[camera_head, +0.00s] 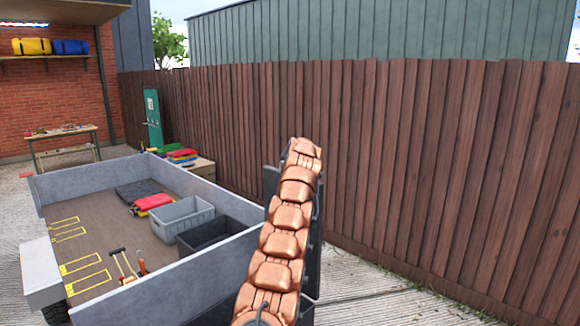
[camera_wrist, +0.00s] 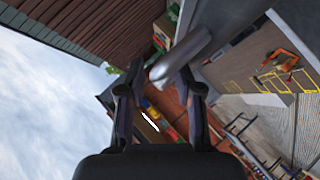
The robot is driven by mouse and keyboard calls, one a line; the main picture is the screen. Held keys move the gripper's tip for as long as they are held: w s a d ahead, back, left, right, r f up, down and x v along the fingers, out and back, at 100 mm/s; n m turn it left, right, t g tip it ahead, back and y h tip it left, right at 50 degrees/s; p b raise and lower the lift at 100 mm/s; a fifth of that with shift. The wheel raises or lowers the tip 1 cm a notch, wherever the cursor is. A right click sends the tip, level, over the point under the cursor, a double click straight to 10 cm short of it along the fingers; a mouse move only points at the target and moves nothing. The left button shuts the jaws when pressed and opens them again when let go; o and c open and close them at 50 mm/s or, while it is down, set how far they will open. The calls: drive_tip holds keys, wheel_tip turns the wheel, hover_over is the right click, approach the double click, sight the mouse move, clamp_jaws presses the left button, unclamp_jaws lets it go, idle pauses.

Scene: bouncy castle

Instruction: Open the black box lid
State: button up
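A dark, black-looking box (camera_head: 208,234) stands inside the grey-walled trailer in the head view, left of my copper-coloured arm. Its top looks open, and I cannot make out a lid on it. Dark flat panels (camera_head: 317,215) show at both sides of my arm; I cannot tell what they belong to. My gripper is hidden in the head view. In the wrist view my gripper (camera_wrist: 160,75) has its two dark fingers apart. A smooth grey cylindrical thing (camera_wrist: 182,56) shows at the fingertips; whether it touches them is unclear.
A lighter grey crate (camera_head: 180,218), a red bundle (camera_head: 153,202) and a dark folded mat (camera_head: 146,190) lie in the trailer (camera_head: 195,271). Orange-handled tools (camera_head: 128,268) lie near its front. A brown wooden fence (camera_head: 420,170) runs along the right. Concrete ground is clear beside it.

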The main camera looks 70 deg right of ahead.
drive_tip(key=shift+s, duration=0.15)
drive_tip(key=shift+s+a+r, duration=0.2)
drive_tip(key=shift+a+r, duration=0.35)
drive_tip(key=shift+a, duration=0.2)
drive_tip(key=v, duration=1)
idle(0.4)
idle(0.4)
